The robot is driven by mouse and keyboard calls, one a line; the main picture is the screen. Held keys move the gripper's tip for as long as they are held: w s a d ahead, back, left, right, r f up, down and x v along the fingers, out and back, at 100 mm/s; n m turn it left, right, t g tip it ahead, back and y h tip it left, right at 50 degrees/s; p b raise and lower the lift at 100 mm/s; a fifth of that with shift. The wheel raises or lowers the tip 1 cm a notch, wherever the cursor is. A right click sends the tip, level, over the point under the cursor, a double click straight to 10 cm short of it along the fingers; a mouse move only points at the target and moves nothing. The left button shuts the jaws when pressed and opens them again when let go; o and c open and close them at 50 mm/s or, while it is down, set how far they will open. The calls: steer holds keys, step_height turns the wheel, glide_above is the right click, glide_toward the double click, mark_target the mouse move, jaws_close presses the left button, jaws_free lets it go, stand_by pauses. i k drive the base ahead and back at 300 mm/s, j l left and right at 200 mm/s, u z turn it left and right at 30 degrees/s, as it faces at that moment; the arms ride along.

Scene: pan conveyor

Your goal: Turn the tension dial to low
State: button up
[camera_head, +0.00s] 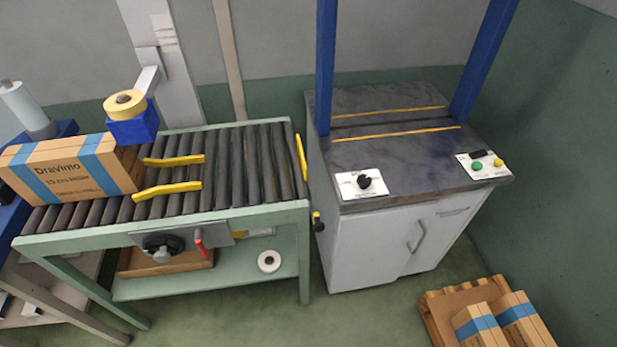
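A black dial (365,182) sits on a white plate (352,188) at the front left corner of the dark machine top. Its lettering is too small to read, so I cannot tell its setting. The strapping machine (390,160) has a white cabinet below and blue uprights. A second dark round knob (162,246) is on a grey plate under the roller conveyor, beside a red lever. I cannot read which label either carries. My gripper is not in view.
A carton (75,170) with blue bands lies on the roller conveyor (255,160), near yellow guides. A control panel (484,166) with green and yellow buttons is at the machine's right corner. Cartons on a pallet (436,312) stand at the lower right. Floor in front of the cabinet is clear.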

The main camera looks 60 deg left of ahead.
mark_target(364, 180)
steer(key=u, duration=1.75)
steer(key=i+l+z, duration=0.1)
steer(key=i+z, duration=0.3)
steer(key=i, duration=0.4)
